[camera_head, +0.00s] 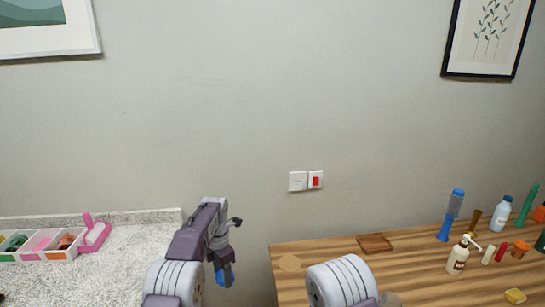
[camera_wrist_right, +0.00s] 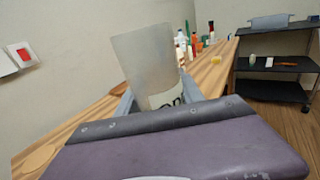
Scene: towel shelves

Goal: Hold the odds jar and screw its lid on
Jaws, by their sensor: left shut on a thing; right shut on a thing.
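My right gripper (camera_wrist_right: 168,103) is shut on the odds jar (camera_wrist_right: 146,58), a frosted, translucent cylinder, in the right wrist view. Part of a pale label with dark letters (camera_wrist_right: 168,98) shows low on the jar; my gripper's body hides the rest. The jar is tilted in this view and no lid shows on it. In the head view my left gripper (camera_head: 223,266) points down between the two counters. It is shut on a small blue thing (camera_head: 226,278), which may be the lid; its shape is mostly hidden. The two grippers are apart.
A tan disc (camera_head: 289,263) and a brown tray (camera_head: 375,243) lie on the wooden table (camera_head: 320,256). Several bottles and tubes stand at its right. A divided box (camera_head: 45,256) and pink item (camera_head: 95,235) sit on the speckled counter (camera_head: 125,270). A dark shelf (camera_wrist_right: 280,68) stands farther off.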

